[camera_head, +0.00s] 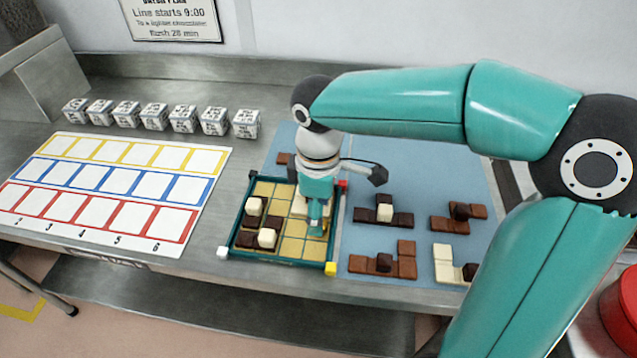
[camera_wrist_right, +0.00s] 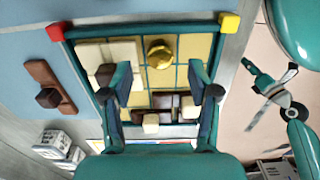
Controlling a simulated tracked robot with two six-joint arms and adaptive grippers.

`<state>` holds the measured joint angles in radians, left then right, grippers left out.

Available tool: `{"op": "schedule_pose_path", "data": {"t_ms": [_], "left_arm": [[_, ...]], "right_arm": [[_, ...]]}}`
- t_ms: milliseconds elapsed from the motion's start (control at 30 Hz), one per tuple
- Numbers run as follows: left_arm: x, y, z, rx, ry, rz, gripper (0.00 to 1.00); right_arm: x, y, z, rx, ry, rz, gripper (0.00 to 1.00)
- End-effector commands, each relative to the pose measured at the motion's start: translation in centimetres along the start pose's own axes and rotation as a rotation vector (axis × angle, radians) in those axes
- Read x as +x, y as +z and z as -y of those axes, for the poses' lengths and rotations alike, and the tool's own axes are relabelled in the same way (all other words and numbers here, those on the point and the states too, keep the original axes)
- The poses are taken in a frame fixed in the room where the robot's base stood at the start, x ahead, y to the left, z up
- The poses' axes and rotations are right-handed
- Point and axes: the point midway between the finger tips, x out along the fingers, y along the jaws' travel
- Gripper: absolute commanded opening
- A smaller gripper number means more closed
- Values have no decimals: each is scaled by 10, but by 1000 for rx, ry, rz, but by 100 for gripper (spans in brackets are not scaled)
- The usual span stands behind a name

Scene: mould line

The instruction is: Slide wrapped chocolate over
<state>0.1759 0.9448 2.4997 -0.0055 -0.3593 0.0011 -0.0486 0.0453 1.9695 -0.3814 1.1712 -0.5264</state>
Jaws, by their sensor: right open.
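The wrapped chocolate shows in the right wrist view as a round gold lump (camera_wrist_right: 159,54) on a gold cell of the green-rimmed mould tray (camera_head: 282,262). It lies between the lines of my two fingers, a little beyond their tips in that picture, and nothing grips it. In the head view my right gripper hides it. My right gripper (camera_head: 317,222) points down over the tray's right half; its fingers stand wide apart in the wrist view (camera_wrist_right: 156,82). A cream piece (camera_wrist_right: 122,52) with a dark knob lies beside the gold lump. My left gripper is not in view.
A dark brown piece (camera_head: 273,221) with cream cubes fills part of the tray's left side. Several chocolate pieces, like one brown piece (camera_head: 396,258), lie on the blue mat (camera_head: 440,175) to the right. A numbered card (camera_head: 140,150) and printed cubes (camera_head: 184,118) stand left.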

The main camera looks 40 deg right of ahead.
Motion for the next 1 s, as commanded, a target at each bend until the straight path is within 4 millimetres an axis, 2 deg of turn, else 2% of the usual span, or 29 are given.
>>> {"op": "schedule_pose_path", "data": {"t_ms": [200, 433, 600, 1000], "left_arm": [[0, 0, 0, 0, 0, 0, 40], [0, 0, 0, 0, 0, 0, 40], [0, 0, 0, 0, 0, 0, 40], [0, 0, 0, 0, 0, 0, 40]], "right_arm": [[-46, -1, -1, -1, 3, -5, 60], [-81, -1, 0, -2, 1, -1, 60], [-91, 0, 0, -2, -1, 1, 60], [-91, 0, 0, -1, -2, 1, 60]]}}
